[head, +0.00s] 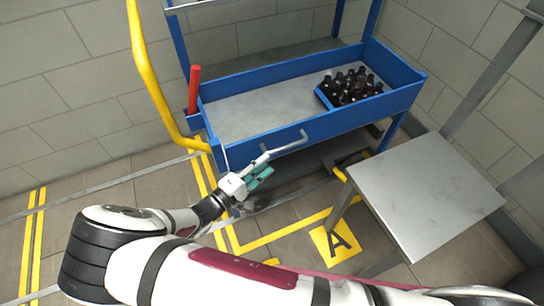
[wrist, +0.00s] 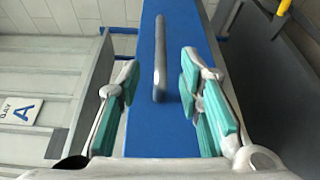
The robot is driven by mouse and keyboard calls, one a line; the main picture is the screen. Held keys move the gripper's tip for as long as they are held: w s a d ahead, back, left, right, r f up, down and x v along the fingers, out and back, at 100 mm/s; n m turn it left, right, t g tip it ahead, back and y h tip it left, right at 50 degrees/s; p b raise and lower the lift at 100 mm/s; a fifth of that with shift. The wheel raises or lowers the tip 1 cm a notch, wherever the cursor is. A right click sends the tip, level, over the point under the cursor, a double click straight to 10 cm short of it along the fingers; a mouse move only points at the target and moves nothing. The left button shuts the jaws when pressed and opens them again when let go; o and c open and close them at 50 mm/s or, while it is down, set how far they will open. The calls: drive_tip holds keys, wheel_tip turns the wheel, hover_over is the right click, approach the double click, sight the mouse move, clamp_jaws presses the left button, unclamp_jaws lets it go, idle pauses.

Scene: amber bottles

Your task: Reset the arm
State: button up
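My arm reaches low in front of the blue cart in the head view. My gripper (head: 262,174) has teal finger pads and is close to the cart's front wall, near the grey bar handle (head: 290,145). In the wrist view my gripper (wrist: 160,85) is open, with its fingers wide apart and nothing held between them. The grey handle (wrist: 160,55) shows ahead in the gap between the fingers, touching neither finger as far as I can see. Behind it is the blue cart wall (wrist: 145,120).
The cart tray (head: 245,115) carries a blue crate (head: 322,97) of dark bottles (head: 352,86). A yellow rail (head: 150,75) and red post (head: 194,90) stand at its left. A grey table (head: 425,190) stands at the right. Floor at the left is clear.

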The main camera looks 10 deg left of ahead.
drive_tip(key=shift+s+a, duration=0.25)
drive_tip(key=shift+s, duration=0.15)
drive_tip(key=s+d+r+m+g+y+p, duration=0.1)
drive_tip(key=d+r+m+g+p, duration=0.15)
drive_tip(key=d+r+g, duration=0.55)
drive_tip(key=s+d+r+m+g+p, duration=0.15)
drive_tip(key=d+r+m, duration=0.3)
drive_tip(key=r, duration=0.65)
drive_tip(key=s+d+r+m+g+y+p, duration=0.1)
drive_tip(key=d+r+m+g+p, duration=0.1)
drive_tip(key=d+r+g, duration=0.6)
drive_tip(key=s+d+r+m+t+y+p, duration=0.1)
drive_tip(key=s+d+r, duration=0.4)
drive_tip(key=s+r, duration=0.5)
drive_tip(key=s+d+r+m+t+y+p, duration=0.2)
drive_tip(key=s+d+r+t+y+p, duration=0.2)
drive_tip(key=s+r, duration=0.6)
wheel_tip(320, 180, up, 3)
drive_tip(key=d+t+y, duration=0.1)
drive_tip(key=t+y, duration=0.1)
drive_tip(key=shift+s+d+f+y+p, duration=0.15)
drive_tip(key=shift+s+d+y+p, duration=0.05)
drive_tip(key=shift+d+y+p, duration=0.1)
